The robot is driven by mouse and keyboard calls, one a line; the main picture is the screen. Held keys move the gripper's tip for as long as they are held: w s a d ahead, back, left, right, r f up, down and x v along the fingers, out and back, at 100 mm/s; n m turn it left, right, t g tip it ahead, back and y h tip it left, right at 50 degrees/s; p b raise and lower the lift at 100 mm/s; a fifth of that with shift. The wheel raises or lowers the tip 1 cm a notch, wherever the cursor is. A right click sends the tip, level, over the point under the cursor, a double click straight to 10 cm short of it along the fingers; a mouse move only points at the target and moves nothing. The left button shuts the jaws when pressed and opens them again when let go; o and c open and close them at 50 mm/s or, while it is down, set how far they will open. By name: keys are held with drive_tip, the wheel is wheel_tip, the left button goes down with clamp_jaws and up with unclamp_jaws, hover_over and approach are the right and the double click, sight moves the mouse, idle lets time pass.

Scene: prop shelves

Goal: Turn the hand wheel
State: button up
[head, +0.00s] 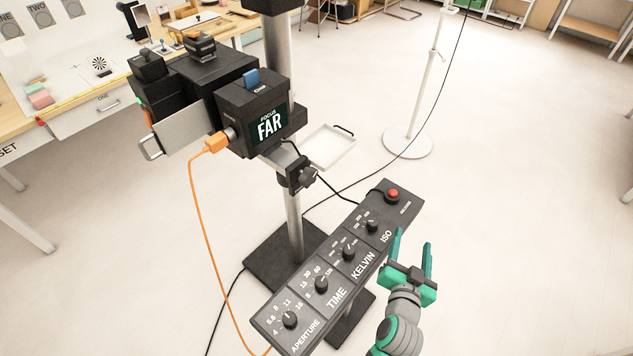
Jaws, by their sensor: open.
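A black lobed knob (307,178) sits on a clamp on the metal column, below the camera box; it is the part most like a hand wheel, but I cannot be sure. My green gripper (413,239) is open and empty at the lower right, with its two fingers pointing up in the picture. It is beside the right end of the control panel (302,269), below and to the right of the knob, and apart from it.
The panel carries several dials and a red button (392,194). A black camera (250,118) reads "FOCUS FAR". An orange cable (196,210) hangs from it. A small white tray (331,147) sticks out beside the column. A white stand (407,142) is behind; open floor lies right.

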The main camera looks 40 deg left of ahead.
drive_tip(key=w+a+r+y, duration=0.1)
drive_tip(key=w+a+r+n+g+y, duration=0.1)
drive_tip(key=a+r, duration=0.1)
drive_tip(key=w+a+r+n+y, duration=0.1)
drive_tip(key=a+y, duration=0.1)
drive_tip(key=shift+w+r+g, duration=0.1)
drive_tip(key=shift+r+g, duration=0.15)
drive_tip(key=shift+g, duration=0.15)
drive_tip(key=a+r+n+g+y, duration=0.1)
drive_tip(key=s+a+r+n+y, duration=0.1)
drive_tip(key=a, duration=0.1)
drive_tip(key=shift+g+y, duration=0.4)
drive_tip(key=s+a+r+n+g+y, duration=0.4)
drive_tip(key=n, duration=0.1)
drive_tip(key=n+g+y, duration=0.3)
drive_tip(key=n+g, duration=0.3)
approach(312, 180)
drive_tip(key=a, duration=0.8)
drive_tip(key=shift+w+a+r, duration=0.1)
drive_tip(key=shift+w, duration=0.25)
drive_tip(key=c, duration=1)
